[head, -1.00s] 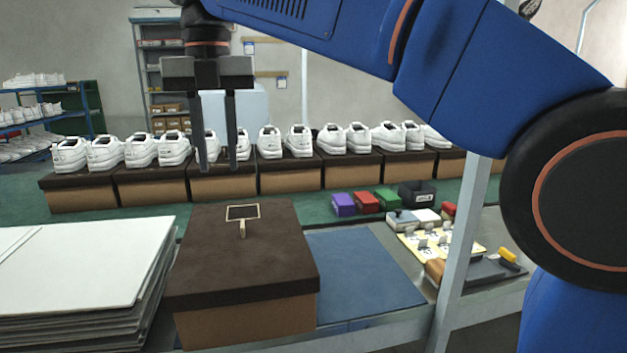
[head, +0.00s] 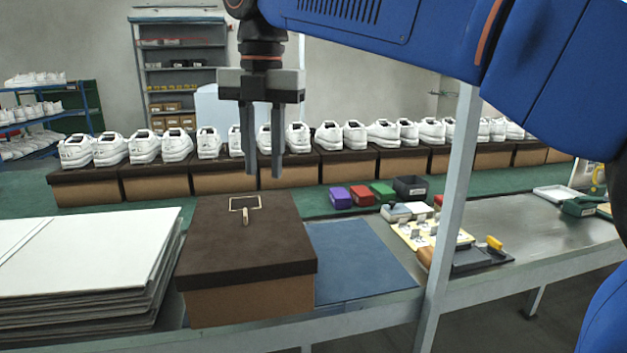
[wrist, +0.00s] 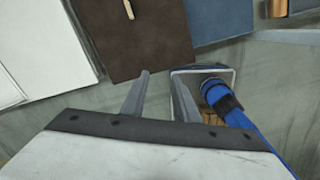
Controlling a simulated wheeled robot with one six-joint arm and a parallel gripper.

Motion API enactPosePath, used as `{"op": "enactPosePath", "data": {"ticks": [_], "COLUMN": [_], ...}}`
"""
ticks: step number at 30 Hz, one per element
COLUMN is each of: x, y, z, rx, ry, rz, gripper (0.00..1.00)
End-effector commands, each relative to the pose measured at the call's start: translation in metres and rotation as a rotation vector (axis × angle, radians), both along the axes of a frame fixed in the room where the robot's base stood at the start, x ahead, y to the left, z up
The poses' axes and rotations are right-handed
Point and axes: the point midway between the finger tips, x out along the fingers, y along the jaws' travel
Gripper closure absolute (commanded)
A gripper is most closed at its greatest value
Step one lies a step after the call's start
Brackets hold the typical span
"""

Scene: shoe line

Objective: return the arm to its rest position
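My gripper (head: 264,172) hangs with its fingers pointing down in the head view, above and behind the near shoe box. Its two fingers are a little apart with nothing between them. In the wrist view the fingers (wrist: 157,95) also show a gap and hold nothing. My blue arm crosses the top right of the head view. The closed brown shoe box (head: 247,285) stands on the bench, with a small tag on its dark lid; its lid also shows in the wrist view (wrist: 140,45).
A stack of white sheets (head: 80,255) lies left of the box and a blue mat (head: 355,258) lies right of it. Small coloured blocks (head: 362,195) and a tool board (head: 432,235) are further right. A row of boxes with white shoes (head: 210,180) runs behind. A post (head: 455,200) rises at the bench front.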

Motion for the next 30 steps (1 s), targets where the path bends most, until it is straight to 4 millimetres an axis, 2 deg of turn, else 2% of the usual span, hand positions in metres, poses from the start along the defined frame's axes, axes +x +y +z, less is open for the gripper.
{"op": "enactPosePath", "data": {"ticks": [5,10,14,21,30], "x": [0.005,0.004,-0.004,-0.034,-0.089], "y": [-0.051,-0.117,-0.165,-0.245,-0.325], "z": [-0.016,-0.046,-0.073,-0.133,-0.224], "rx": [0.034,0.088,0.137,0.243,0.419], "ry": [-0.016,-0.033,-0.043,-0.054,-0.048], "rz": [-0.279,-0.668,-0.972,-1.530,-2.217], "gripper": [0.72,0.72,0.72,0.72,0.72]}}
